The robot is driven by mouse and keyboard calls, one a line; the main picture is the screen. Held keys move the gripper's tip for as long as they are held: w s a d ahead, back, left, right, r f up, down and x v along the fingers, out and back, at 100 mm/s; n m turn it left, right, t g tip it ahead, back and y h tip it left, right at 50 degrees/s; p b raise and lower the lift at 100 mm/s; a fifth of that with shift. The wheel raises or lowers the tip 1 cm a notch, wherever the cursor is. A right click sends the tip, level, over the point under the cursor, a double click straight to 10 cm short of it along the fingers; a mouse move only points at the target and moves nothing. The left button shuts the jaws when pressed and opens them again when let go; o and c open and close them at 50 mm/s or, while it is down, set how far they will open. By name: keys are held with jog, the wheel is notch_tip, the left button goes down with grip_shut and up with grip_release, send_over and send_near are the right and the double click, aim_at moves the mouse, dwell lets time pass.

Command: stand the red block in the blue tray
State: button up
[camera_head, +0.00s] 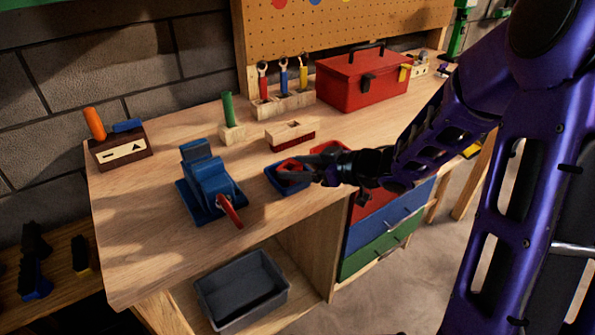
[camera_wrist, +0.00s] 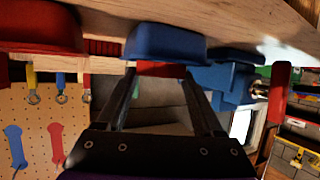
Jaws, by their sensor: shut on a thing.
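The blue tray (camera_head: 272,182) sits on the workbench between the blue vise and the red tray (camera_head: 328,147). My gripper (camera_head: 302,176) reaches in from the right and is at the blue tray. The red block (camera_head: 289,165) shows at the blue tray, partly hidden by the fingers. In the wrist view, my gripper (camera_wrist: 160,76) is shut on the red block (camera_wrist: 160,69), right against the picture of the blue tray (camera_wrist: 165,42). The tray wall hides part of the block. I cannot tell whether it touches the tray floor.
The blue vise (camera_head: 208,185) with a red handle (camera_head: 230,212) stands left of the tray. A red toolbox (camera_head: 362,80) stands at the back. The front left bench top is clear.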

jog(key=o, duration=1.4)
jog(key=shift+f, duration=0.2)
jog(key=shift+c, duration=0.2)
jog(key=shift+r, duration=0.1)
jog(key=shift+d+r, duration=0.1)
jog(key=shift+r, duration=0.1)
jog(key=p+v, duration=0.3)
jog(key=v, duration=0.8)
jog(key=shift+s+d, duration=0.25)
jog(key=shift+s, duration=0.05)
jog(key=shift+w+r, duration=0.1)
jog(key=shift+w, duration=0.05)
